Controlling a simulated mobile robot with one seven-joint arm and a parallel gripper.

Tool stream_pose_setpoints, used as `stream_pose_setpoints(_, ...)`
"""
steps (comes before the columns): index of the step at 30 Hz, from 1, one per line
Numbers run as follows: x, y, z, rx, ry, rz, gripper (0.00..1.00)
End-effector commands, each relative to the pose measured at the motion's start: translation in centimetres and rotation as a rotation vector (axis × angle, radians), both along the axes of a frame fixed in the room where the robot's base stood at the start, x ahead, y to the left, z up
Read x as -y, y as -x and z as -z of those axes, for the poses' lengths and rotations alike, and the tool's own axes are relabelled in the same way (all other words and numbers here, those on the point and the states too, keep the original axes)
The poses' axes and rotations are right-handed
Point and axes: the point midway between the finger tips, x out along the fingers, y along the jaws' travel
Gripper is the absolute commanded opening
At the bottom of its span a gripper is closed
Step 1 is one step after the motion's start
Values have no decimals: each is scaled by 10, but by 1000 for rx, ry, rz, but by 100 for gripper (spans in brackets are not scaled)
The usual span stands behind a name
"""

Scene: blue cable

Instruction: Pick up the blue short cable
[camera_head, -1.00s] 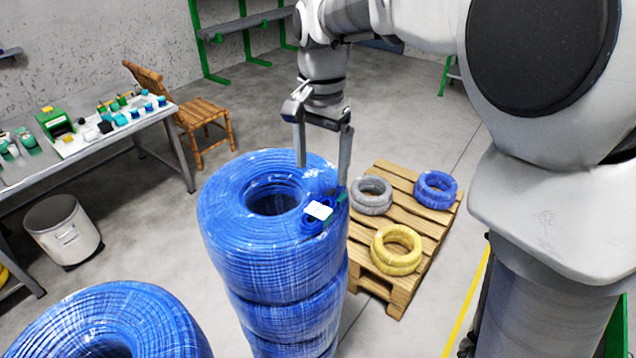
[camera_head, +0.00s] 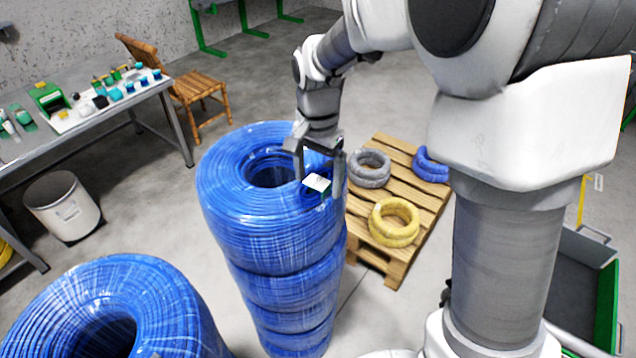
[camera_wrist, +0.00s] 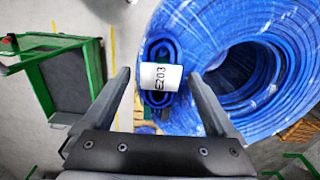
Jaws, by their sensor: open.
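The blue short cable (camera_wrist: 159,52) is a small folded bundle with a white label (camera_wrist: 161,77) marked with dark characters. It lies on top of a tall stack of large blue cable coils (camera_head: 265,235), on the right side of the top coil. In the head view the short cable shows mostly as its white label (camera_head: 317,183). My gripper (camera_head: 319,189) is low over the bundle, its fingers on either side of it. In the wrist view the open fingers (camera_wrist: 160,74) flank the bundle with space on both sides. I cannot tell the exact fingertip height.
A second blue coil stack (camera_head: 165,310) stands at the front left. A pallet (camera_head: 420,213) behind the stack holds grey (camera_head: 369,168), yellow (camera_head: 395,222) and blue coils. A workbench (camera_head: 80,125), bin (camera_head: 62,205) and chair (camera_head: 195,88) are at the left. A green-framed cart (camera_wrist: 62,80) shows in the wrist view.

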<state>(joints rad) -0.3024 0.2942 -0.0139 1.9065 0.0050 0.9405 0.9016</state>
Motion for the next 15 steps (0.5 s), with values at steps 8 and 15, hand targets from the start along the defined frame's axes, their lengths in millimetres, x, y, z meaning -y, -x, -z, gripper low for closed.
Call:
stream_pose_setpoints(8,0,0,0,0,0,0,55)
stream_pose_setpoints(15,0,0,-1,0,0,0,12)
